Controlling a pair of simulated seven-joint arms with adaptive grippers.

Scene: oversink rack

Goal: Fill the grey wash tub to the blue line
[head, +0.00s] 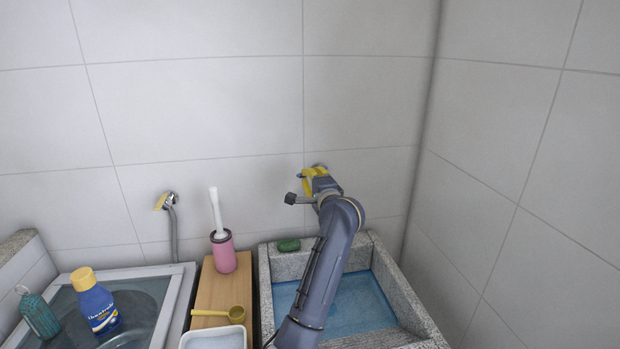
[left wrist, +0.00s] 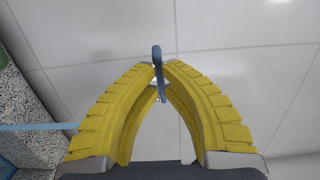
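The grey speckled stone tub (head: 416,300) stands at the right against the wall, with blue water (head: 362,305) in it. My arm crosses in front and hides its middle; I cannot make out a blue line. My left gripper (head: 314,172) is at the wall above the tub's back edge. In the left wrist view its yellow fingers (left wrist: 161,66) close on a slim blue-grey lever (left wrist: 157,55), with a tip on either side. A straight pale blue strip (left wrist: 38,127), perhaps a water stream, runs left from behind a finger. My right gripper is not in view.
A green block (head: 289,245) lies on the tub's back rim. Left of it, a wooden board (head: 212,290) bears a pink brush holder (head: 223,252) and a yellow scoop (head: 236,314). A blue bottle (head: 98,306) and teal bottle (head: 39,316) stand at the left basin.

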